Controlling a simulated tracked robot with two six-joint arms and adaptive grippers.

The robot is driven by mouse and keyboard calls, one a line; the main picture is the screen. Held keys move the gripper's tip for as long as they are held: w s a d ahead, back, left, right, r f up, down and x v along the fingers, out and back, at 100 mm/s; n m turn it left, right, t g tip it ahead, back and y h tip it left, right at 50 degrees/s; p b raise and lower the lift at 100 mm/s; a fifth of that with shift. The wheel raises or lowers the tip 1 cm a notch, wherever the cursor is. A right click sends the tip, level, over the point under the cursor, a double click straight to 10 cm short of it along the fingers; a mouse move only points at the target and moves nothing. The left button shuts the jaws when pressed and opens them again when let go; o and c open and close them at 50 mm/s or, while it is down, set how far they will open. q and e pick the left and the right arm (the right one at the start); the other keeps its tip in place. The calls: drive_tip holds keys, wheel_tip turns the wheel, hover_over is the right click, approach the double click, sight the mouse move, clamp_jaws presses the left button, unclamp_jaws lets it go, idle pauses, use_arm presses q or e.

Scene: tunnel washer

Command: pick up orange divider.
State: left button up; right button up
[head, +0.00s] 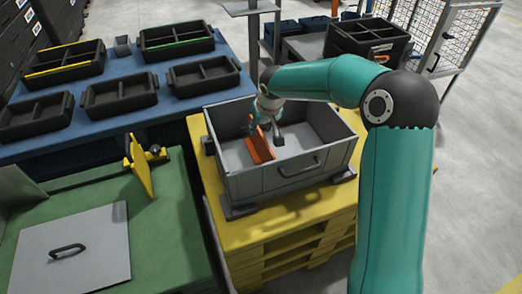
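The orange divider (261,147) stands slightly tilted inside the grey bin (270,182), left of the bin's middle. My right gripper (267,129) reaches down into the bin from above, at the divider's upper edge. One dark finger shows to the right of the divider, apart from it. The other finger is small and partly lost against the orange, so I cannot tell whether it touches the divider. The fingers look spread. My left gripper is out of view.
The bin rests on a yellow pallet stack (285,228). A blue table (113,58) with several black trays stands at the back left. A green bench (165,225) carries a yellow upright piece (141,167) and a grey lidded plate (80,255). A wire cage (455,30) stands back right.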

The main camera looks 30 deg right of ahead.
sight(262, 133)
drive_tip(key=x, duration=0.5)
drive_tip(key=shift+s+d, duration=0.2)
drive_tip(key=shift+d, duration=0.05)
drive_tip(key=shift+c, duration=0.3)
clamp_jaws()
